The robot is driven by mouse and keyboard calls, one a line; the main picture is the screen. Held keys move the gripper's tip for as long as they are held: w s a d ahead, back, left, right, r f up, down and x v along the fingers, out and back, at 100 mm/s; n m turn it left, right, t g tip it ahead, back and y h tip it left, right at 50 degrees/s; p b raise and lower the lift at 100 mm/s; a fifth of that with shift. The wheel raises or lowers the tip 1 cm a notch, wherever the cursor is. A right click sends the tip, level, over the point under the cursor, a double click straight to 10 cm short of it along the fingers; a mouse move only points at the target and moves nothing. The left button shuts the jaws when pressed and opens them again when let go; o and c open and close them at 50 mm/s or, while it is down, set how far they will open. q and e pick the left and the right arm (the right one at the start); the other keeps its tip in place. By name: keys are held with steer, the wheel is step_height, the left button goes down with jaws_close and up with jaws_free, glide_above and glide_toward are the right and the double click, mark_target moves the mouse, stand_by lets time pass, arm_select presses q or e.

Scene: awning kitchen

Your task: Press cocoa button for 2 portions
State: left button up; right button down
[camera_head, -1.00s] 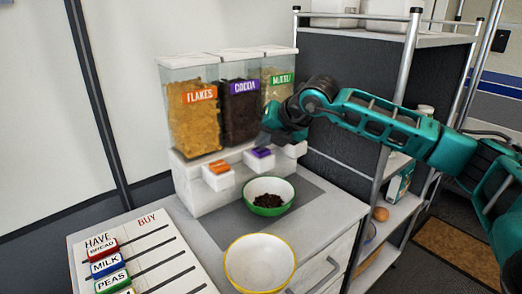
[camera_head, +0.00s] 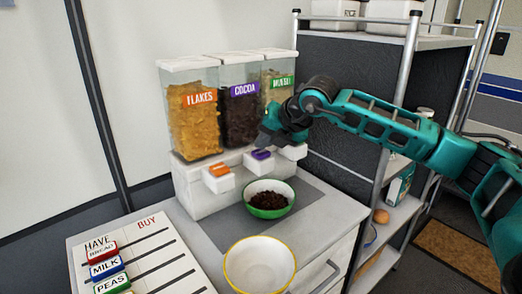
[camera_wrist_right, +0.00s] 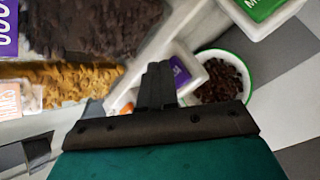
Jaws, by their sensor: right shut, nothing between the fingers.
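The cocoa dispenser (camera_head: 241,112) with its purple label stands between the flakes and muesli containers. Its purple button (camera_head: 261,155) sits on a white block below it. The green bowl (camera_head: 269,202) stands under the cocoa outlet and holds dark cocoa pieces; it also shows in the right wrist view (camera_wrist_right: 246,93). My right gripper (camera_head: 268,138) is just above the purple button. In the right wrist view its fingers (camera_wrist_right: 157,82) are shut and empty, beside the purple button (camera_wrist_right: 180,72). I cannot tell whether they touch it. My left gripper is not in view.
The flakes container (camera_head: 194,118) with an orange button (camera_head: 219,170) is at the left. A yellow-rimmed bowl (camera_head: 259,266) stands in front, empty. A have/buy board (camera_head: 150,262) lies at the counter's left. A metal shelf rack (camera_head: 385,150) stands at the right.

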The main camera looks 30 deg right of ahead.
mark_target(265, 153)
steer(key=shift+r, duration=0.5)
steer(key=shift+r+p, duration=1.65)
steer(key=shift+r, duration=0.9)
steer(key=shift+f, duration=0.1)
